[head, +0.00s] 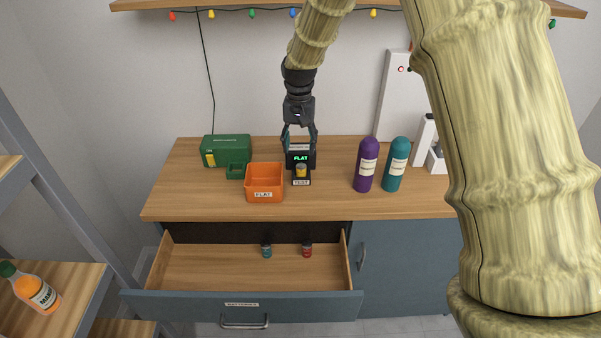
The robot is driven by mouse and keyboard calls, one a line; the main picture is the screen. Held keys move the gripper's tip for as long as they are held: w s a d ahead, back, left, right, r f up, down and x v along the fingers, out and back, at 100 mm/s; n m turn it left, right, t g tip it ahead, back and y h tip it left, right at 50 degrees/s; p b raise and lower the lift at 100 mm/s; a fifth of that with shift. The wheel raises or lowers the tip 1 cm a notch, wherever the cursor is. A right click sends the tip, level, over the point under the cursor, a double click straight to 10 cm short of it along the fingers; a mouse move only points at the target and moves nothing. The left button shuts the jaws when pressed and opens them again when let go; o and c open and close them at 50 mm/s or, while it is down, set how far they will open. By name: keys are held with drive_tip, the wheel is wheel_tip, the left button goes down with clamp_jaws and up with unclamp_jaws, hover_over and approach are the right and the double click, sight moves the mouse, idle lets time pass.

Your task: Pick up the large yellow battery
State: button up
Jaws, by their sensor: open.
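A yellow battery (301,170) stands upright at the front of a small black tester (301,182) on the wooden counter. The tester's display glows green and reads FLAT. My gripper (300,143) points down over the tester, above and behind the battery in the picture. Its two fingers are apart with nothing between them that I can make out. The fingertips overlap the tester's top in this view, so I cannot tell whether they touch it.
Left of the tester stand an orange bin (264,196) labelled FLAT and a green case (226,148). Purple (367,168) and teal (397,168) bottles stand right. Below, an open drawer (200,270) holds a teal battery (266,251) and a red battery (307,250).

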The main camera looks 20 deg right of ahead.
sight(301, 165)
wheel_tip(301, 165, down, 4)
drive_tip(key=shift+w+d+p, duration=0.1)
drive_tip(key=shift+d+p, duration=0.05)
drive_tip(key=shift+p, duration=0.35)
drive_tip(key=shift+f+p, duration=0.6)
drive_tip(key=shift+f, duration=0.05)
drive_tip(key=shift+d+f+p, duration=0.2)
drive_tip(key=shift+f+p, duration=0.6)
drive_tip(key=shift+f, duration=1.25)
clamp_jaws()
